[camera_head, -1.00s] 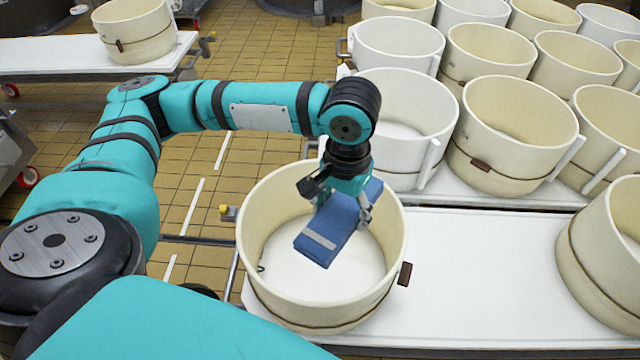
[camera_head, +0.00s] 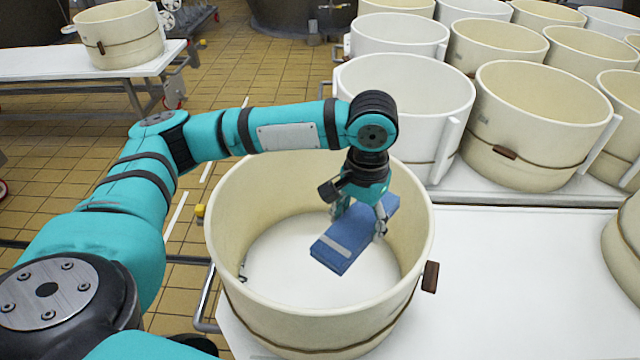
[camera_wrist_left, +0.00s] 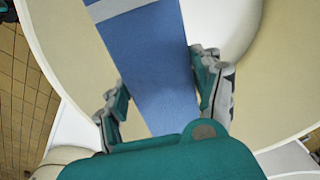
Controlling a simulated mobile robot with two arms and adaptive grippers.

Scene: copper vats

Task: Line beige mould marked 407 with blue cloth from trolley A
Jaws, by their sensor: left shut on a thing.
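A beige mould (camera_head: 318,318) stands on the near white table, with a dark cord around it and a brown tag on its right side. No number on it can be read. My left gripper (camera_head: 360,220) is over the mould's opening, shut on a folded blue cloth (camera_head: 345,240) with a pale stripe. The cloth is tilted and appears to hang inside the rim, above the white floor of the mould. In the left wrist view the cloth (camera_wrist_left: 150,60) runs between the two fingers (camera_wrist_left: 165,95). My right gripper is not in view.
Several beige and white moulds (camera_head: 535,125) crowd a table at the back right. Another beige mould (camera_head: 625,240) stands at the right edge. The white tabletop (camera_head: 520,290) between is clear. A white table (camera_head: 90,57) with one mould stands at the far left.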

